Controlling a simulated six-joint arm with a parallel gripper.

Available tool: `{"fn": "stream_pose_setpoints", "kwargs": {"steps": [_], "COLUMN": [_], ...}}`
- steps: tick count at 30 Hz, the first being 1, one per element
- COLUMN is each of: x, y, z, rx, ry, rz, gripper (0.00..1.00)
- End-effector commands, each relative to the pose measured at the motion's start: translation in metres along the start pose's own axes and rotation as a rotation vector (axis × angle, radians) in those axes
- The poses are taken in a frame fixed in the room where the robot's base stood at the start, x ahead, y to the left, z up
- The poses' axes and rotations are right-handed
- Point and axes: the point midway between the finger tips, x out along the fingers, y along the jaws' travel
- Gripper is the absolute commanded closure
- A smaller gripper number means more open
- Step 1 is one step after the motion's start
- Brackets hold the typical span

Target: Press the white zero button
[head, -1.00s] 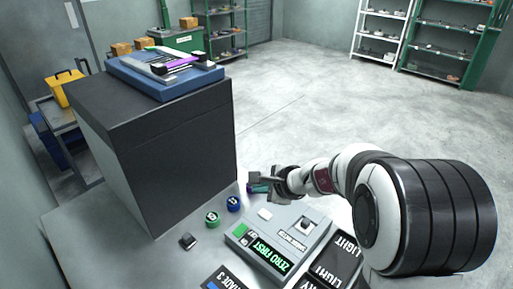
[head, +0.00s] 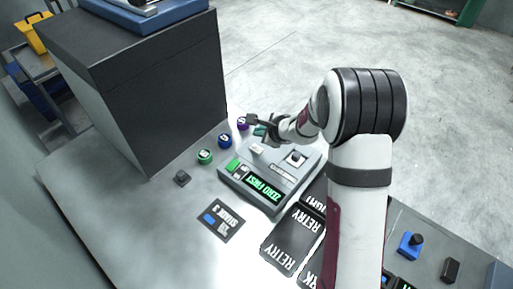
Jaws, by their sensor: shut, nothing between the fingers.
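A grey device (head: 285,200) sits on the table with a lit green display reading "ZERO FIRST" (head: 263,188). My gripper (head: 251,120) is shut and empty. It shows just beyond the white button, apart from it in the picture; its height over the table is hard to tell.
A tall dark block (head: 140,90) stands at left. Small green (head: 205,156), blue (head: 225,140) and purple (head: 242,123) round pieces lie left of the device. Dark "RETRY" cards (head: 291,238) and a "SHADE 3" card (head: 220,217) lie in front.

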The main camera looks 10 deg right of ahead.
Motion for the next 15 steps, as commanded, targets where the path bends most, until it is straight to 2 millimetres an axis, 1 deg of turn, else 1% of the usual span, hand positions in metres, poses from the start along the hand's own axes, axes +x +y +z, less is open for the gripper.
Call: {"fn": "stream_pose_setpoints", "kwargs": {"steps": [3, 7, 15], "x": [0.012, 0.022, 0.03], "y": [0.009, 0.017, 0.022], "z": [-0.009, -0.016, -0.022], "rx": [0.002, 0.002, -0.001], "ry": [0.003, 0.001, 0.002], "rz": [0.001, 0.001, -0.001], "gripper": [1.0, 1.0, 1.0]}}
